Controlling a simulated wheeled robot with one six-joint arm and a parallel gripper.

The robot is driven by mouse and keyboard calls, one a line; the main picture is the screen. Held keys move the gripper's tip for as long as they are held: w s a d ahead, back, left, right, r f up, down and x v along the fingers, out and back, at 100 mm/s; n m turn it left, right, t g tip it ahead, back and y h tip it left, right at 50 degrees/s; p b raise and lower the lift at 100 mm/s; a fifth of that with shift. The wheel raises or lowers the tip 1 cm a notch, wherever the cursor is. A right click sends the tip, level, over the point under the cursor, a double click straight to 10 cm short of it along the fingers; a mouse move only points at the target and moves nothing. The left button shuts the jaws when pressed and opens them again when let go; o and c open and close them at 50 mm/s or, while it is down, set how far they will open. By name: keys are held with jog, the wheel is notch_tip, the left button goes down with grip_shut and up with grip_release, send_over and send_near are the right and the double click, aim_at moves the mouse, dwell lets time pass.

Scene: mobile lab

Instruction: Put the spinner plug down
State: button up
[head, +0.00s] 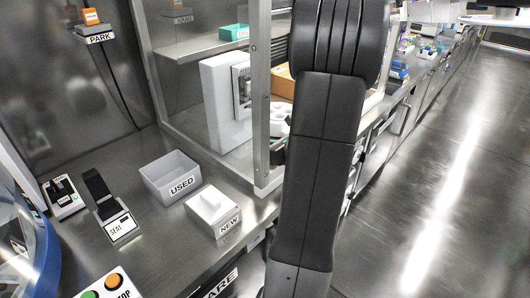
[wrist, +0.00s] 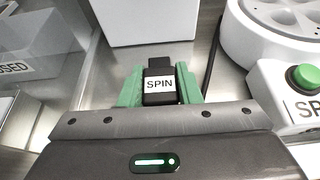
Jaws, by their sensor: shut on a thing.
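My gripper (wrist: 159,86) shows in the wrist view with its green fingers shut on the spinner plug (wrist: 159,84), a black block with a white SPIN label. The plug sits upright in the picture between the fingers, over a steel surface. I cannot tell whether it touches that surface.
A white spinner (wrist: 270,28) and green-button box (wrist: 300,85) stand right in the wrist view, with a dark cable nearby. A white block (wrist: 145,20) lies ahead. The head view shows a PARK holder (head: 96,36), USED bin (head: 160,184) and NEW box (head: 212,212).

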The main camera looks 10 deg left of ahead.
jog(key=shift+f, duration=0.45)
jog(key=shift+f, duration=0.3)
jog(key=shift+s+f+b, duration=0.2)
jog(key=shift+f+b, duration=0.15)
jog(key=shift+b, duration=0.15)
jog(key=o, duration=1.1)
jog(key=shift+s+f, duration=0.1)
jog(key=shift+f, duration=0.1)
jog(key=shift+c, duration=0.2)
jog(key=shift+r+p, duration=0.4)
jog(key=shift+r, duration=0.1)
jog(key=p+v, duration=0.1)
jog(key=v, duration=1.1)
jog(key=shift+w+r, duration=0.3)
jog(key=shift+r, duration=0.05)
